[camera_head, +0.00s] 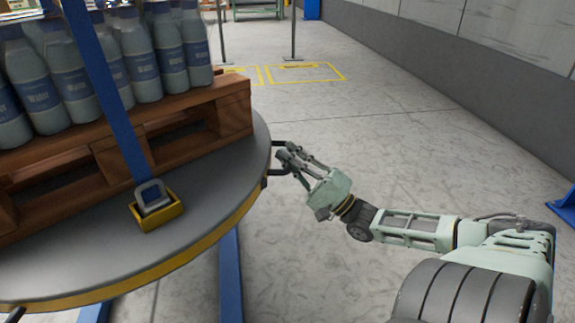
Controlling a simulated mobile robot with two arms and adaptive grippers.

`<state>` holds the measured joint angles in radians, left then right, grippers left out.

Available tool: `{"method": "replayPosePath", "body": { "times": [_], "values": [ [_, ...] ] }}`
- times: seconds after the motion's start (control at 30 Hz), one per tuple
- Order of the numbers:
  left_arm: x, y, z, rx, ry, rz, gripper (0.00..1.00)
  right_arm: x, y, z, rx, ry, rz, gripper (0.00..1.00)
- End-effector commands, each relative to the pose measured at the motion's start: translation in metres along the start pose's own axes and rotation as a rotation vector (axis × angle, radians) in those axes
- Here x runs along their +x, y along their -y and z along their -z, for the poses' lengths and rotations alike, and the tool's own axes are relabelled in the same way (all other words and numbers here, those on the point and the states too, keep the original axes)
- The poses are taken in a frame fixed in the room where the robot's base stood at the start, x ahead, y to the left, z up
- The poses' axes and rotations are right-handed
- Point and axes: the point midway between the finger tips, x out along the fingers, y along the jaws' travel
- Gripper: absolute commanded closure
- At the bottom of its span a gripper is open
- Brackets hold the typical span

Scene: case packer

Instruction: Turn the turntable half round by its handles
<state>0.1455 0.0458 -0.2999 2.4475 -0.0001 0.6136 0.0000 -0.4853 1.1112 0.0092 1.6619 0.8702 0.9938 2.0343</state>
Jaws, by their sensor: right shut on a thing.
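The round grey turntable (95,272) with a yellow rim fills the left side of the head view. A dark handle (279,172) sticks out from its right edge. My right gripper (283,157) is at that handle, its fingers shut on it. Its arm reaches in from the lower right. Another dark handle (15,314) shows partly at the bottom left corner of the picture, at the rim. My left gripper is not in this view.
A wooden pallet (232,112) with several bottles (137,55) stands on the turntable.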

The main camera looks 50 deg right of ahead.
Motion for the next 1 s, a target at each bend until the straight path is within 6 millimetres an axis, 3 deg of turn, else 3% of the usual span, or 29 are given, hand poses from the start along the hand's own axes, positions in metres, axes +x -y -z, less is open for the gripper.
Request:
{"method": "replayPosePath", "body": {
  "times": [0.57, 0.6, 0.67, 1.0],
  "values": [
    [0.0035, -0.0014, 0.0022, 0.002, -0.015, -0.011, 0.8, 0.0013, -0.0027, 0.0064, 0.017, 0.011, -0.01, 1.0],
    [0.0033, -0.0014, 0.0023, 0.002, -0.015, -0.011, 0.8, 0.0012, -0.0027, 0.0063, 0.017, 0.011, -0.01, 0.86],
    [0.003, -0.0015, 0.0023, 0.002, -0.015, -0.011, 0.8, 0.0012, -0.0027, 0.0062, 0.016, 0.011, -0.009, 0.81],
    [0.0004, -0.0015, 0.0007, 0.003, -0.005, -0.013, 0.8, -0.0002, -0.0016, 0.0062, 0.013, 0.012, -0.007, 0.81]
  ]
}}
